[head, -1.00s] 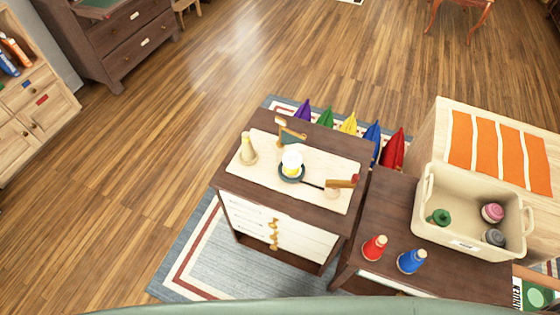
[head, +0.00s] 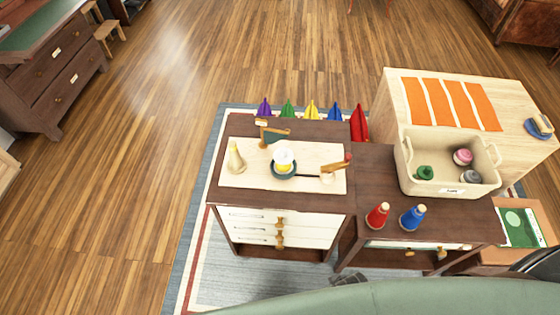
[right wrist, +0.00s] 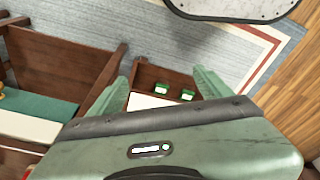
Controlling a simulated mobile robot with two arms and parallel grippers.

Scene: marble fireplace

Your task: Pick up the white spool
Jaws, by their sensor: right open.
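The white spool (head: 236,157) is a cream-white cone standing upright at the left end of a pale board (head: 259,182) on a dark wooden cabinet (head: 214,192). It shows in the head view only. My right gripper (right wrist: 161,75) shows in the right wrist view with its two green fingers apart and nothing held between them. It is apart from the spool, above a rug and some wooden furniture. My left gripper is not in view.
A dark pan (head: 284,174) with something white and yellow sits beside the spool. A red spool (head: 377,216), a blue spool (head: 412,217) and a cream bin (head: 448,185) stand on the adjoining dark table (head: 345,213). Wooden floor left of the cabinet is clear.

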